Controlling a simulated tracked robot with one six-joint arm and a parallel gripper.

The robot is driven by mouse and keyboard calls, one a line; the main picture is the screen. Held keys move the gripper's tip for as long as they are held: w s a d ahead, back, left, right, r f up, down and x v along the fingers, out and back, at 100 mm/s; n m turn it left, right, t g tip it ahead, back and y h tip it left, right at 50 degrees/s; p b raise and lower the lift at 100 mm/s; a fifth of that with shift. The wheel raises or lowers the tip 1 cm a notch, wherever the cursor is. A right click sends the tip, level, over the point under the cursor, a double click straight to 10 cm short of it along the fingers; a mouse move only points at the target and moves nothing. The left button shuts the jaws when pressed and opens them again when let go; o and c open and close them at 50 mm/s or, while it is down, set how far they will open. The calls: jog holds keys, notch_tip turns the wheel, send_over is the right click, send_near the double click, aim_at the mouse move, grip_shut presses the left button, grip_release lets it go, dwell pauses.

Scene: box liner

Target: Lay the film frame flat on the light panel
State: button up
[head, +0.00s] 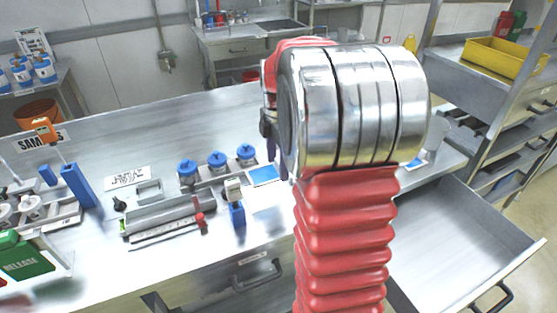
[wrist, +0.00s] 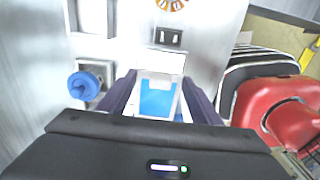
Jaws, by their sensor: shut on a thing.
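The film frame (wrist: 157,101), blue with a pale rim, is between the two dark fingers of my gripper (wrist: 160,84) in the wrist view. My gripper is shut on it. In the head view the film frame (head: 263,175) shows as a small blue square beside the silver wrist. A white patch that looks like the light panel (head: 266,197) lies just in front of it on the bench; its bright surface also shows beyond the film in the wrist view (wrist: 166,60). I cannot tell whether film and panel touch. My arm hides most of my gripper in the head view.
Several blue-capped jars (head: 217,160) stand in a row left of the panel. A blue holder (head: 237,212) stands close to its left side. A grey bar-shaped fixture (head: 170,214) lies farther left. An open, empty drawer (head: 450,235) juts out at the right.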

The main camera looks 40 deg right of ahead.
jog(key=shift+f, duration=3.7)
jog(key=o, duration=1.1)
notch_tip(320, 180, up, 13)
jog(key=shift+r, duration=0.4)
